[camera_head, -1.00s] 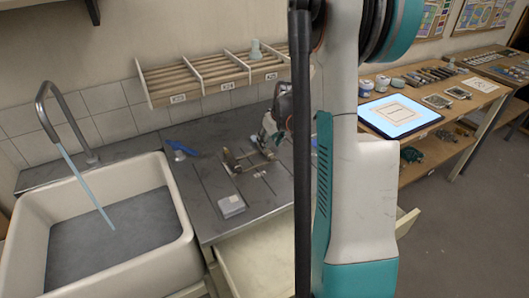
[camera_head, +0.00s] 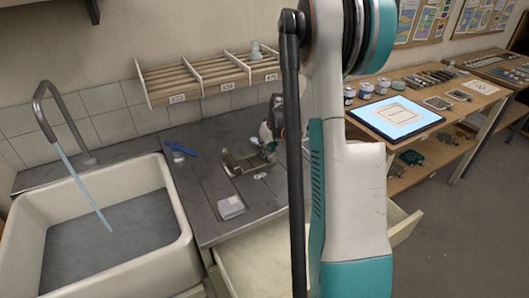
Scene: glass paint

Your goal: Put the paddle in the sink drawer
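The drawer (camera_head: 245,258) under the counter beside the sink is pulled open; its pale inside shows, and my arm hides part of it. I cannot pick out the paddle with certainty. A small blue item (camera_head: 182,149) with a pale piece beside it lies on the counter near the sink's back right corner. My gripper is mostly hidden behind my own arm. Part of my wrist (camera_head: 272,122) shows over the counter, near a small brown and metal device (camera_head: 240,162). The fingertips and anything between them cannot be made out.
The white sink (camera_head: 180,255) stands at left under a tap (camera_head: 48,110). A small light grey block (camera_head: 230,207) lies on the counter's front part. A wooden rack (camera_head: 195,86) hangs above. A bench at right holds jars and a lit tablet (camera_head: 395,115).

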